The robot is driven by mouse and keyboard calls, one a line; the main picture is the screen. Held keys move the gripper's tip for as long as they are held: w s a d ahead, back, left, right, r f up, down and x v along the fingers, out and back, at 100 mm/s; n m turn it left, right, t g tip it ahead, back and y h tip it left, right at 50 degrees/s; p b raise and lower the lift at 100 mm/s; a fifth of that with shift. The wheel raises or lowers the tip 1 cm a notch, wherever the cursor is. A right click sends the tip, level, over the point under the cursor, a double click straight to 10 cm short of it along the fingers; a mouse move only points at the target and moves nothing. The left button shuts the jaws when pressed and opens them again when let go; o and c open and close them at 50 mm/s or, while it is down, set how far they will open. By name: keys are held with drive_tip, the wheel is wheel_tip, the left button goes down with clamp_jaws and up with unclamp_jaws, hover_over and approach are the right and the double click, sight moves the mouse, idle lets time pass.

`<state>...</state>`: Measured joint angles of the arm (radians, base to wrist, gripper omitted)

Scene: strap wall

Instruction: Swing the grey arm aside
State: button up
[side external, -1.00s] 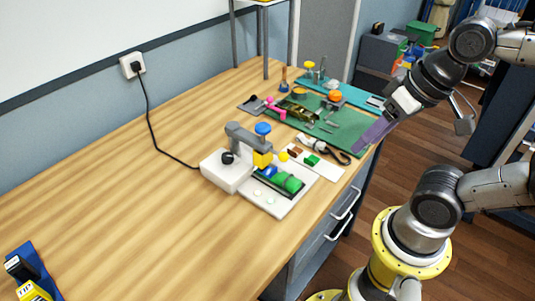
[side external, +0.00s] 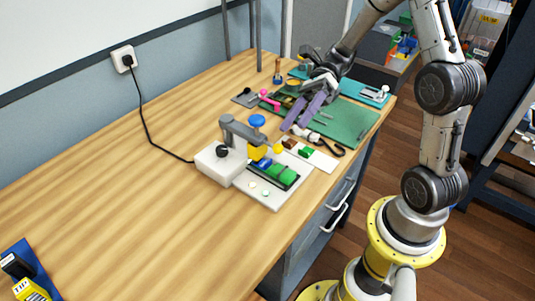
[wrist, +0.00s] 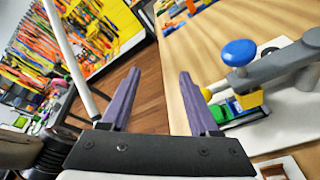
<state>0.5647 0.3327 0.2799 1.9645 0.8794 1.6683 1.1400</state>
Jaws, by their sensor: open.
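The grey arm (side external: 238,130) reaches from a white block (side external: 220,164) over a white plate, with a blue knob (side external: 257,121) on top and a yellow block (side external: 258,152) beneath its end. In the wrist view the grey arm (wrist: 277,67) and blue knob (wrist: 239,52) are at the right. A yellow ball (side external: 278,148) shows beside the yellow block. My gripper (side external: 295,124) is open and empty, above the table to the right of the arm's end, apart from it. In the wrist view the gripper's purple fingers (wrist: 161,74) have nothing between them.
Green and blue pieces (side external: 287,173) sit in a dark slot on the white plate (side external: 262,194). A green mat (side external: 352,122) with tools lies behind. A black cable (side external: 147,120) runs from the wall socket to the white block.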

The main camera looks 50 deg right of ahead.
sight(274, 151)
drive_tip(key=w+d+f+m+t+y, duration=0.1)
drive_tip(key=d+f+m+t+y, duration=0.2)
drive_tip(key=d+f+m+t, duration=0.4)
drive_tip(key=w+a, duration=0.1)
drive_tip(key=a, duration=0.3)
drive_tip(key=a+f+g, duration=0.1)
drive_tip(key=a, duration=0.3)
drive_tip(key=w+a+g, duration=0.1)
drive_tip(key=a, duration=0.3)
drive_tip(key=shift+w+a+f+n, duration=0.3)
drive_tip(key=shift+w+a+f, duration=0.05)
drive_tip(key=shift+c, duration=0.2)
clamp_jaws()
idle(0.6)
